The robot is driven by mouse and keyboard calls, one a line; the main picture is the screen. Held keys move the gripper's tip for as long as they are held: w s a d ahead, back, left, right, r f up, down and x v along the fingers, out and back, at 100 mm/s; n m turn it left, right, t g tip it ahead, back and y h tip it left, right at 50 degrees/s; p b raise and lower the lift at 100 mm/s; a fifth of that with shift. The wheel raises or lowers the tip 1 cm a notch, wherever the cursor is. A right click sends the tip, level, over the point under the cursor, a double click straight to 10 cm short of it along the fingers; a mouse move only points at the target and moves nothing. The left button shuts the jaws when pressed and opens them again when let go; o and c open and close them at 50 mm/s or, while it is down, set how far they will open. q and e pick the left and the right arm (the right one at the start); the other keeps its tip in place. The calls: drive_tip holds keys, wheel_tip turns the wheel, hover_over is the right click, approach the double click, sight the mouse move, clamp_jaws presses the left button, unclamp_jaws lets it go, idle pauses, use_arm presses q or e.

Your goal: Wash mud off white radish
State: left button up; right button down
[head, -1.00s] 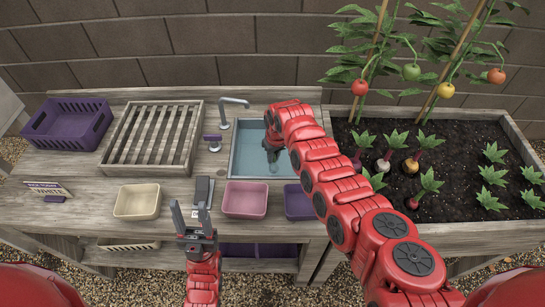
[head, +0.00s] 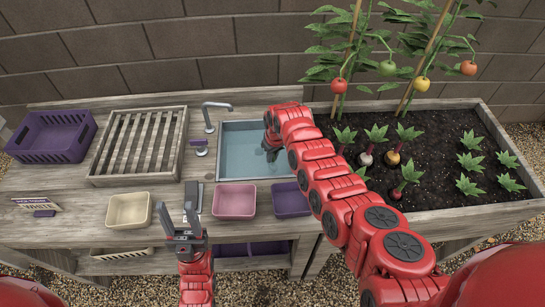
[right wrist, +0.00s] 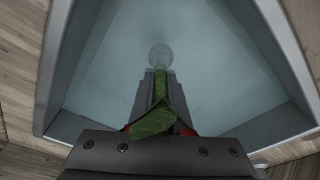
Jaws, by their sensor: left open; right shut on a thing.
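The sink basin (head: 230,170) holds bluish water. My right gripper (head: 271,152) reaches down into it from the right. In the right wrist view, my right gripper (right wrist: 160,88) is shut on the green stem of a pale round radish (right wrist: 160,53), which hangs low in the basin, seemingly in the water. Any mud on it is too blurred to tell. A green leaf (right wrist: 153,122) folds back over the jaws. The tap (head: 210,112) stands behind the basin's left corner; its handle (head: 201,147) is below it. My left gripper (head: 177,222) is open and empty before the counter's front edge.
A slatted rack (head: 137,140) and purple crate (head: 50,140) stand left. Cream (head: 129,210), pink (head: 234,201) and purple (head: 290,199) bins line the front. A sign (head: 37,205) reads "WHITE". The planted bed (head: 437,203) is right of the sink.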

drive_tip(key=shift+a+f+b, duration=0.15)
drive_tip(key=shift+a+b, duration=1.3)
drive_tip(key=shift+a, duration=0.85)
drive_tip(key=a+b, duration=0.2)
drive_tip(key=a, duration=0.1)
drive_tip(key=shift+f+b, duration=0.1)
drive_tip(key=shift+b, duration=0.25)
drive_tip(key=shift+a+b, duration=0.6)
drive_tip(key=shift+b, duration=0.15)
drive_tip(key=shift+a+r+b, duration=0.25)
drive_tip(key=shift+a+b, duration=0.05)
drive_tip(key=shift+a, duration=0.15)
